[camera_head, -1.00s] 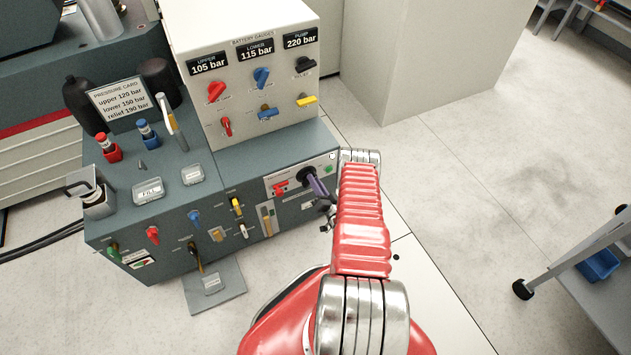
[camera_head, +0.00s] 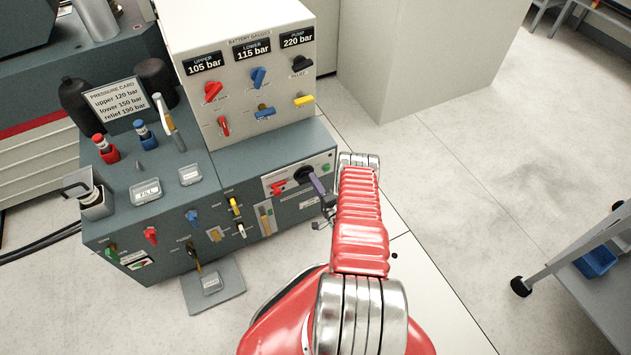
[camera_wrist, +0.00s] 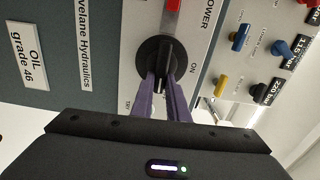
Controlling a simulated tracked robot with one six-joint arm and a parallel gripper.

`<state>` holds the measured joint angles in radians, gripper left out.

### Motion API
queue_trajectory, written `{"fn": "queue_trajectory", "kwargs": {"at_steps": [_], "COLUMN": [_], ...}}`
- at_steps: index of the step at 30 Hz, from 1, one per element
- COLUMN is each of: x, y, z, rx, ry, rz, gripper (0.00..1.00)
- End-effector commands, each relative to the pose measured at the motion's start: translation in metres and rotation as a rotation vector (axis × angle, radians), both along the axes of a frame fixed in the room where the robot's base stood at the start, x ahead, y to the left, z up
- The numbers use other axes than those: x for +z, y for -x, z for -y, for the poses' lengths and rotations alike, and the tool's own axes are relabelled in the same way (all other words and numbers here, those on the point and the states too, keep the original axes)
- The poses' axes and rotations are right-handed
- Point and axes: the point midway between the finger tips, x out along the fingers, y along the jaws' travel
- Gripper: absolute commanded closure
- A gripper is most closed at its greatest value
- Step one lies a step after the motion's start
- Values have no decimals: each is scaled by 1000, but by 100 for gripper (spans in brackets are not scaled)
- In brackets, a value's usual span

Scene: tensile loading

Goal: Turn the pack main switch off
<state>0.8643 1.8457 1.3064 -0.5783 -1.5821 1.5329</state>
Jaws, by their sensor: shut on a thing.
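The pack main switch is a black round rotary knob (camera_wrist: 152,52) on a light panel marked POWER and ON in the wrist view. In the head view the knob (camera_head: 303,172) sits on the front of the grey hydraulic pack (camera_head: 240,165). My gripper (camera_wrist: 161,82) has two purple fingers, one on each side of the knob's black handle, shut on it. In the wrist view the handle points down the picture between the fingers, and ON stands to its right. In the head view my gripper (camera_head: 315,182) is partly hidden behind my red arm.
A red lever (camera_head: 278,188) sits left of the switch on the same panel, and a green button (camera_head: 326,167) to its right. A gauge box (camera_head: 245,75) with coloured knobs rises above. Several valves are at lower left. Open floor lies right of the pack.

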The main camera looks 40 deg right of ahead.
Motion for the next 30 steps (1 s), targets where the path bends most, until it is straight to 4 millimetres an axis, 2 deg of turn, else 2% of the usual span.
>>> {"fn": "queue_trajectory", "kwargs": {"at_steps": [1,17,18,25,30], "x": [-2,-3,-3,-3,-2], "y": [2,2,2,1,1], "z": [5,4,4,2,1], "rx": [-13,-12,-12,-6,-4], "ry": [-14,-49,-49,-47,-47], "rz": [-1,7,7,9,10], "gripper": [100,100,85,68,67]}}
